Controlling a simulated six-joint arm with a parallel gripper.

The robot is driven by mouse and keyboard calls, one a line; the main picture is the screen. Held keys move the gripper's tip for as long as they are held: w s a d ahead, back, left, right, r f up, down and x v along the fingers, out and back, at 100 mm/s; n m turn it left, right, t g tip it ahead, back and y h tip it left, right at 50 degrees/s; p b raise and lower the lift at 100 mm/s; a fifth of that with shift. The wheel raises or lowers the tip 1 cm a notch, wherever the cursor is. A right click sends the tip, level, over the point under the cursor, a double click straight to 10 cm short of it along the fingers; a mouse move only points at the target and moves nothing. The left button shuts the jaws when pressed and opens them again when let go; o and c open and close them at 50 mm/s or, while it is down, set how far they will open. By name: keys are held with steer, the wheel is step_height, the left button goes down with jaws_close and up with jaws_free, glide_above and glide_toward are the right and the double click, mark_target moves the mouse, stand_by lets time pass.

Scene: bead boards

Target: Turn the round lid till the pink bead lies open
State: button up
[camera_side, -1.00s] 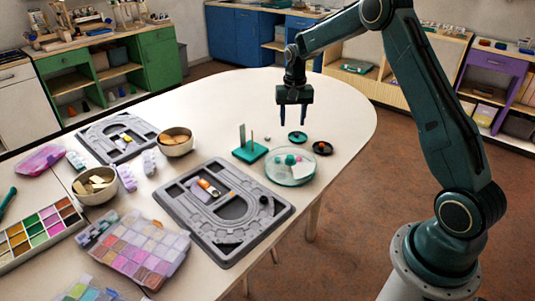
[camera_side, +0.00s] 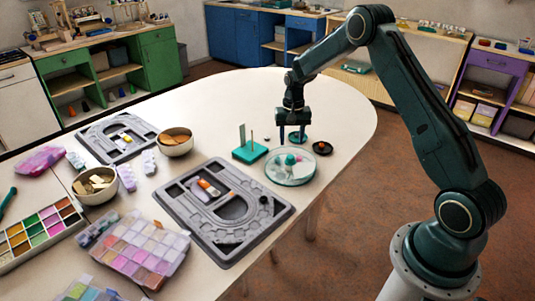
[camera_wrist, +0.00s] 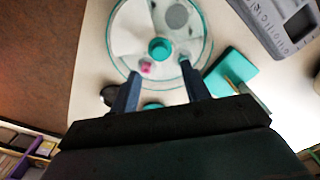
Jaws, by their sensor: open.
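The round lid (camera_side: 278,173) is a clear disc on a round dish, with a teal knob (camera_side: 290,159) at its middle. The wrist view shows the lid (camera_wrist: 130,35) from above with its knob (camera_wrist: 160,49). A pink bead (camera_wrist: 146,68) shows near the knob, on the side toward my gripper. A grey round patch (camera_wrist: 177,17) lies on the far side; I cannot tell whether it is an opening. My gripper (camera_side: 292,141) is open and empty, fingers pointing down, behind the lid in the side view. In the wrist view its fingertips (camera_wrist: 160,74) are apart near the lid's edge.
A small teal dish (camera_side: 299,138) is at my fingers and a dark dish (camera_side: 322,148) is to their right. A teal block with upright pieces (camera_side: 250,152) stands left of the lid. A grey bead board (camera_side: 270,228) lies in front. The table behind is clear.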

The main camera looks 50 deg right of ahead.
mark_target(291, 156)
steer(key=shift+f, duration=3.4)
jaws_close()
